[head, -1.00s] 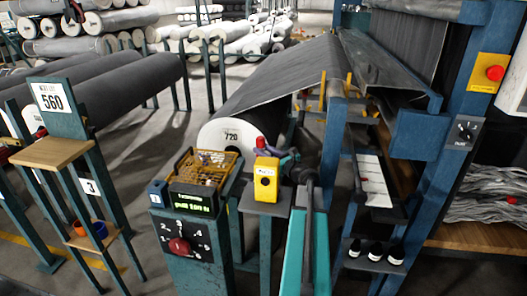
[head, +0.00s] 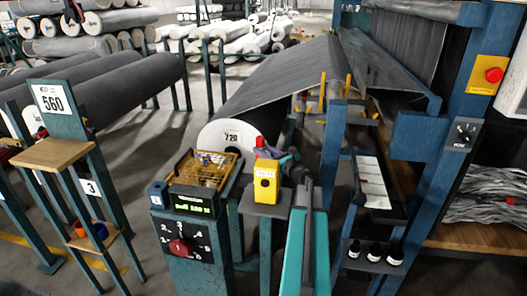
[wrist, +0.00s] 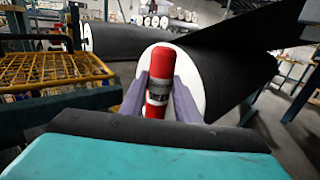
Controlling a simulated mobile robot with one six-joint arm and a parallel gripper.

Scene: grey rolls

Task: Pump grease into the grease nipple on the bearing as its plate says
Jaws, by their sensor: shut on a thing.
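My gripper (wrist: 160,84) is shut on a red cylinder (wrist: 159,70) with a dark and white label, held upright between its two purple fingers in the wrist view. The label is too small to read. In the head view my gripper (head: 272,147) is partly hidden behind a yellow box on a post, and little of the red cylinder shows. I cannot pick out the bearing, its grease nipple or its plate in either view.
The yellow box (head: 265,182) stands close in front of my gripper. Left of it is a control post with a dial (head: 180,246) and a wire basket (head: 206,168). A large grey roll marked 720 (head: 232,138) lies behind. A blue frame (head: 333,160) stands to the right.

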